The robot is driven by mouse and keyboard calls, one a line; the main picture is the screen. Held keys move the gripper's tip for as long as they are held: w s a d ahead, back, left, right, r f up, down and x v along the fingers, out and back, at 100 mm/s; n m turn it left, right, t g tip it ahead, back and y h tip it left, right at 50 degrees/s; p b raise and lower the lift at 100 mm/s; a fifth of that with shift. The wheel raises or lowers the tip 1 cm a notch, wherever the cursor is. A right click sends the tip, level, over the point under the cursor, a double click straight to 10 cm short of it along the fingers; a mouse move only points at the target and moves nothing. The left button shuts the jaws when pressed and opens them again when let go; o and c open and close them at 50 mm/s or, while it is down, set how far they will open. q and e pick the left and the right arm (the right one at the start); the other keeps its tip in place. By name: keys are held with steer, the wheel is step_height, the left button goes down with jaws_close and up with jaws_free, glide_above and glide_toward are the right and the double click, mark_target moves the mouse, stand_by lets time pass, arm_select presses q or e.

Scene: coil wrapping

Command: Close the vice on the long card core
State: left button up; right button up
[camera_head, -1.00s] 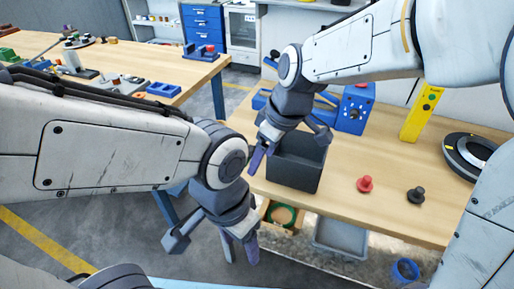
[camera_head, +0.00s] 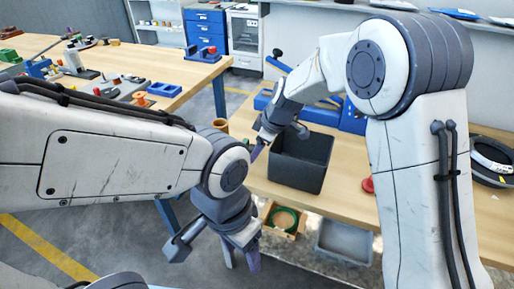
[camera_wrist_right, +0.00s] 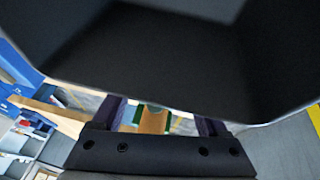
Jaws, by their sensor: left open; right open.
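A blue vice-like fixture (camera_head: 352,118) stands at the back of the right-hand table, partly hidden by my right arm. A black-knobbed lever (camera_head: 277,54) shows above it. A tan, open-ended tube (camera_head: 220,125) shows at the table's left edge and may be the card core; its length is hidden. My right gripper (camera_head: 279,140) is open by the black bin's left rim. In the right wrist view its spread fingers (camera_wrist_right: 160,115) have a brown, green-sided shape behind them, and I cannot tell its distance. My left gripper (camera_head: 240,262) is open and empty, low in front of the table.
The black bin (camera_head: 301,162) stands close to my right gripper and fills the upper wrist view. A red knob (camera_head: 368,184) sits right of it. A dark ring (camera_head: 491,160) lies far right.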

steer(key=shift+a+f, duration=0.1)
steer(key=shift+f, duration=0.15)
jaws_close()
steer(key=shift+w+g+y+p, duration=0.25)
steer(key=shift+g+y+p, duration=0.05)
steer(key=shift+g, duration=0.5)
steer(key=shift+w+r+m+g+p, duration=0.1)
steer(key=shift+m+g+p, duration=0.3)
steer(key=shift+g+p, duration=0.3)
steer(key=shift+g+y, duration=0.4)
jaws_free()
